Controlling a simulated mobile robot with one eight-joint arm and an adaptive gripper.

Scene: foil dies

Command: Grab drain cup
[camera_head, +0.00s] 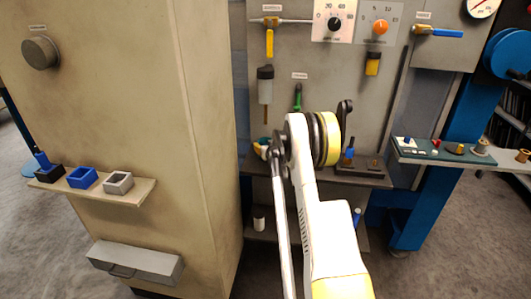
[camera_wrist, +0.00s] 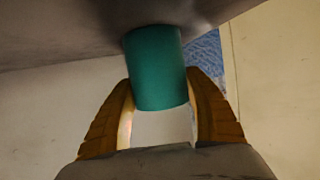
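In the wrist view, a teal-green cylinder (camera_wrist: 157,68), which may be the drain cup, lies between the two yellow fingers of my gripper (camera_wrist: 158,78). A fingertip is close at each side of it, and whether they press on it is unclear. Its far end meets a grey surface. In the head view, my gripper (camera_head: 263,148) is by the panel's upper ledge, largely hidden by my own arm. The cylinder cannot be made out clearly there. A small white cup (camera_head: 259,219) stands on the lower shelf.
The panel's ledge (camera_head: 372,180) holds small parts, with a clear vessel (camera_head: 265,86) and a yellow-handled valve (camera_head: 270,40) above. A beige cabinet (camera_head: 120,120) with a ledge of small blocks (camera_head: 95,187) stands left. A side shelf (camera_head: 440,160) with small parts is right.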

